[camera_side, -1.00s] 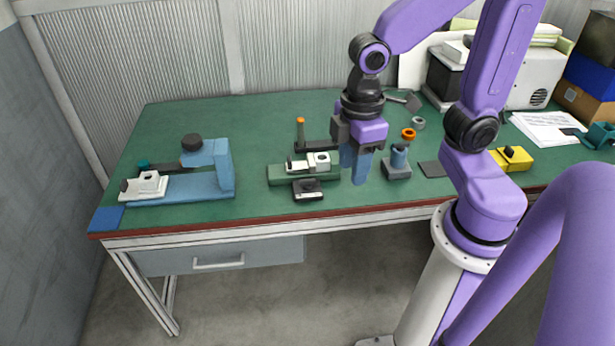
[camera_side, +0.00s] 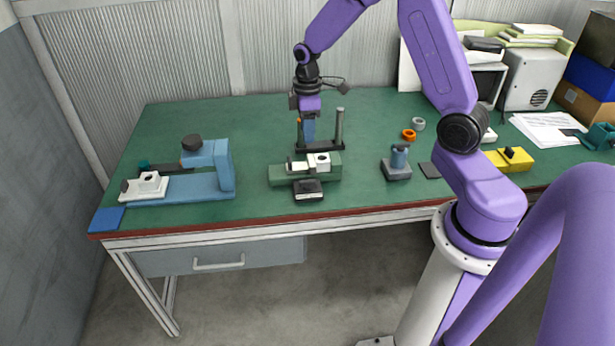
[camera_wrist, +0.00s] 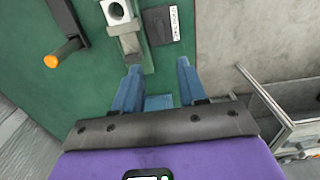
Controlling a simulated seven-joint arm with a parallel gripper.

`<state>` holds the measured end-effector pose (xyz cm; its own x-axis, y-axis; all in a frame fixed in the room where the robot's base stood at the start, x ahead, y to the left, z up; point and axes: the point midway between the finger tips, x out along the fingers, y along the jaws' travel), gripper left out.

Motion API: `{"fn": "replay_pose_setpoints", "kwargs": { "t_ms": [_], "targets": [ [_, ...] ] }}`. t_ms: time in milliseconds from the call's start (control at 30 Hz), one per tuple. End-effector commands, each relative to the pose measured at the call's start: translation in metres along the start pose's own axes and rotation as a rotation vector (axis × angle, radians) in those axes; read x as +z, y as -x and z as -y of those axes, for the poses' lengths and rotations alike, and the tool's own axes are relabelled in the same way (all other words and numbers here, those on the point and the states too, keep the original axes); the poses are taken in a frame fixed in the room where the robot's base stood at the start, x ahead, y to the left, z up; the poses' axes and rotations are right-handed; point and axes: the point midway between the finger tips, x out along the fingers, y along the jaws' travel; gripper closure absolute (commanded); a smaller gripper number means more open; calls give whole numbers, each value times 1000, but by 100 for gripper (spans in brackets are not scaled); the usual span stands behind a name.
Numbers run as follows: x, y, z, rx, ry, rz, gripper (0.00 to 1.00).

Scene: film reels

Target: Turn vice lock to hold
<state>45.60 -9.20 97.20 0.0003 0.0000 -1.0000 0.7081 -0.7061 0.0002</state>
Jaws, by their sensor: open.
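A green vice (camera_side: 277,175) stands near the middle of the table, carrying a white block (camera_side: 320,160) with a round hole. The vice also shows in the wrist view (camera_wrist: 146,55), with the white block (camera_wrist: 116,11) at the top edge. A small dark box (camera_side: 308,188) with an unreadable label sits against its front side; it is also in the wrist view (camera_wrist: 160,26). I cannot clearly pick out which part is the lock. My gripper (camera_side: 308,142) is open and empty, raised around the vice's back side; its fingers (camera_wrist: 158,85) point down. Its exact height is unclear.
A dark base (camera_side: 322,147) with an orange-topped post and a grey post (camera_side: 340,125) stands behind the vice, close to my gripper. A blue frame (camera_side: 222,175) with a black knob is left.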

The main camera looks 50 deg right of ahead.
Motion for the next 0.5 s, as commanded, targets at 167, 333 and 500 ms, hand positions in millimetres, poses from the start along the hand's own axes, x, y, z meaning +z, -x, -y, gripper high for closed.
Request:
{"fn": "replay_pose_setpoints", "kwargs": {
  "t_ms": [167, 333, 500],
  "targets": [
    [1, -24, 1, -4, -2, 4, 58],
    [1, -55, 2, -5, -1, 5, 58],
    [1, -85, 2, -4, -1, 4, 58]
  ]
}}
